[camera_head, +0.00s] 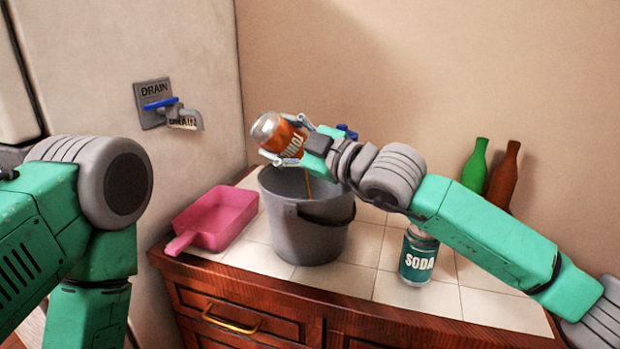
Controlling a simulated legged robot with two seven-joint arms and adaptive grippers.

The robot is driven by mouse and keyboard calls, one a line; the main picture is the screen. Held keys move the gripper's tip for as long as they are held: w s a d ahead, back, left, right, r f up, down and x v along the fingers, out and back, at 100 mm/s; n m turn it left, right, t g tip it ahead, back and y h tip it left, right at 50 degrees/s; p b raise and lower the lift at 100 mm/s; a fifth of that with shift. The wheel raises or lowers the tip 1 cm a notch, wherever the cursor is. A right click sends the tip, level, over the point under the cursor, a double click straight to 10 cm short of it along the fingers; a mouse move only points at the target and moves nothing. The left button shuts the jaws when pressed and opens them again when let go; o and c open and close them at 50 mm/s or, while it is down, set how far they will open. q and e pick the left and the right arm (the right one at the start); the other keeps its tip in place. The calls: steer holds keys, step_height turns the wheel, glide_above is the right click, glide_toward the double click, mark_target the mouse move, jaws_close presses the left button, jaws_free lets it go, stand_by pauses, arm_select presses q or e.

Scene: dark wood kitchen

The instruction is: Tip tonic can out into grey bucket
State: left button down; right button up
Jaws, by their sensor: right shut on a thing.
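The orange tonic can (289,142) is tilted well over above the grey bucket, its silver end up and to the left. My right gripper (306,143) is shut on the can and covers part of its label. The grey bucket (310,232) stands upright on the tiled counter under the can. A thin orange-brown stream shows below the gripper, inside the bucket's opening.
A pink dustpan-like scoop (213,221) lies left of the bucket. A green SODA can (418,258) stands to the right, below my right forearm. A green bottle (475,165) and a brown bottle (504,175) stand behind that arm. A DRAIN tap (172,108) is on the left wall.

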steer(key=shift+w, duration=0.15)
steer(key=shift+r+m, duration=0.4)
steer(key=shift+r, duration=0.05)
steer(key=shift+d+r+p, duration=0.1)
steer(key=shift+r+p, duration=0.15)
steer(key=shift+p, duration=0.05)
steer(key=shift+w+d+r+m+t, duration=0.1)
steer(key=shift+r+m+t, duration=0.1)
steer(key=shift+m+t, duration=0.15)
stand_by(0.9)
